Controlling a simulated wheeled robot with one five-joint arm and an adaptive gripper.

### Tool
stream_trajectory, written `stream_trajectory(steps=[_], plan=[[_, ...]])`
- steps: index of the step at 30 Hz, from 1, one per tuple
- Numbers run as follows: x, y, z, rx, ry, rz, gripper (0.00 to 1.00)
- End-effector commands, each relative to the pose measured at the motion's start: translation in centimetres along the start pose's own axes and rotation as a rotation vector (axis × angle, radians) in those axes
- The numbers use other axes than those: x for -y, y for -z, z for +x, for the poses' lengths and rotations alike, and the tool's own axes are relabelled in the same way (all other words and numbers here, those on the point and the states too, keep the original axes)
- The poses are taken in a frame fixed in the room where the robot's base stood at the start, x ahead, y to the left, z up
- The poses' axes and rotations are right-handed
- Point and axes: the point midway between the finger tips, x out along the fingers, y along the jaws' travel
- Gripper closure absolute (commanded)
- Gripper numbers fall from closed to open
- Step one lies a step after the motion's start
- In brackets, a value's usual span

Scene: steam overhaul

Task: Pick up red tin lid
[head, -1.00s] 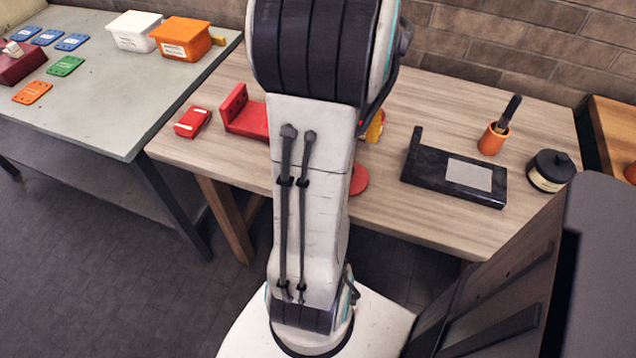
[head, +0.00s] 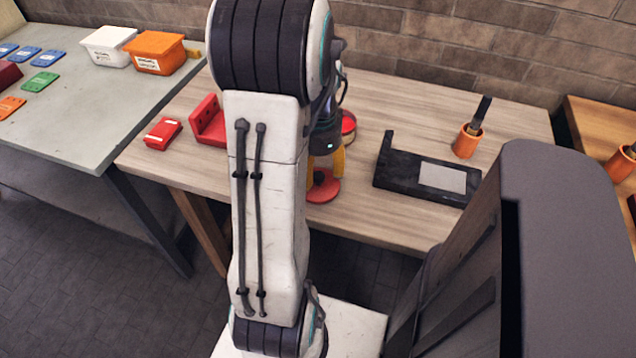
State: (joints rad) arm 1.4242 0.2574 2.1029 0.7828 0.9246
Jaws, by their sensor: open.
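The red tin lid (head: 324,190) lies flat near the front edge of the wooden table, a round red disc. My gripper (head: 325,168) has yellow fingers and points down over the lid, one finger on each side of its middle. The fingers are open, and my arm hides part of the left side. I cannot tell whether the fingertips touch the lid. A round red thing (head: 349,124), maybe the tin, stands just behind my gripper, partly hidden.
A red block (head: 163,133) and a red bracket (head: 209,122) are at left on the wooden table (head: 400,225). A black stand with a grey plate (head: 443,177) is to the right, with an orange cup (head: 467,141) behind it. Table between lid and stand is clear.

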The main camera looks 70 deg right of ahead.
Motion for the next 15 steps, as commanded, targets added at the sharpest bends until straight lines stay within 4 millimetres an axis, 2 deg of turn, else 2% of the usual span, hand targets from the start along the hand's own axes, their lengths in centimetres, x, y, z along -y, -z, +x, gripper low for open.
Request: stream_trajectory(steps=[1, 6, 15], plan=[[0.0, 0.0, 0.8, 0.001, -0.001, 0.000, 0.43], [0.0, 0.0, 2.0, 0.000, -0.001, 0.000, 0.43], [0.0, 0.0, 2.2, -0.001, 0.001, -0.001, 0.43]])
